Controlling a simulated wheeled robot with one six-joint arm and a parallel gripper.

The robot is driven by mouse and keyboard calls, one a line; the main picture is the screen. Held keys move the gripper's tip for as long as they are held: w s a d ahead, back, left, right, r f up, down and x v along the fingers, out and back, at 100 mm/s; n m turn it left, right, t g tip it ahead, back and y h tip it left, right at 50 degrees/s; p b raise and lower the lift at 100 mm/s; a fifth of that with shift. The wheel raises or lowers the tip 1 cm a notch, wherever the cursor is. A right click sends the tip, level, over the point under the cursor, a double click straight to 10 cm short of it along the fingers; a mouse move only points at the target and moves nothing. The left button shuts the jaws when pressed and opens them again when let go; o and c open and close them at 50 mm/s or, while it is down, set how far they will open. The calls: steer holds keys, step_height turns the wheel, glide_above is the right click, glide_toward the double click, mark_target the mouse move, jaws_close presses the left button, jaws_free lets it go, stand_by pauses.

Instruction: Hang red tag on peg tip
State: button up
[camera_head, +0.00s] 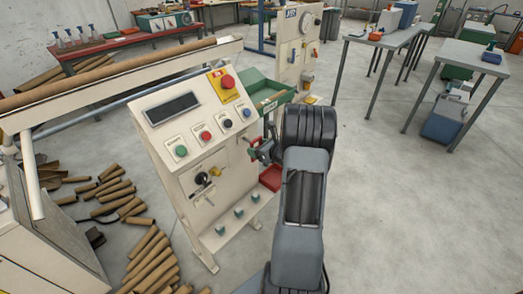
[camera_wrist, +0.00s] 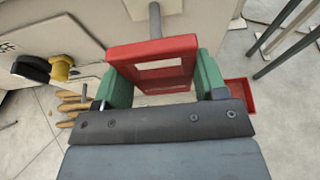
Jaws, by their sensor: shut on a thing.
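My gripper (camera_wrist: 160,68) has green fingers and is shut on a red tag (camera_wrist: 152,48), a flat frame with a rectangular window. The tag stands across the gap between the fingers. A grey rod-like peg (camera_wrist: 154,20) rises behind the tag's top edge in the wrist view. Its lower end is at or just behind that edge, and I cannot tell whether they touch. In the head view my gripper (camera_head: 262,152) is at the right side of the control panel (camera_head: 190,125); the peg and most of the tag are hard to make out there.
A black rotary knob (camera_wrist: 30,68) and a yellow piece (camera_wrist: 60,67) are on the panel, left of my gripper. A red tray (camera_wrist: 241,94) sits lower right. A green bin (camera_head: 270,98) is behind the panel. Cardboard tubes (camera_head: 110,190) lie left.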

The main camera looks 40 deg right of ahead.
mark_target(243, 143)
steer(key=shift+w+a+f, duration=0.1)
steer(key=shift+w+a, duration=0.1)
steer(key=shift+w, duration=0.75)
steer(key=shift+w+a+f, duration=0.1)
steer(key=shift+w+a, duration=0.05)
steer(key=shift+w, duration=0.75)
steer(key=shift+w+a+f+b, duration=0.1)
steer(key=shift+w+f+b, duration=0.35)
steer(key=shift+w+b, duration=0.25)
steer(key=o, duration=1)
steer(key=v, duration=1.3)
steer(key=shift+s, duration=0.35)
steer(key=shift+r, duration=0.15)
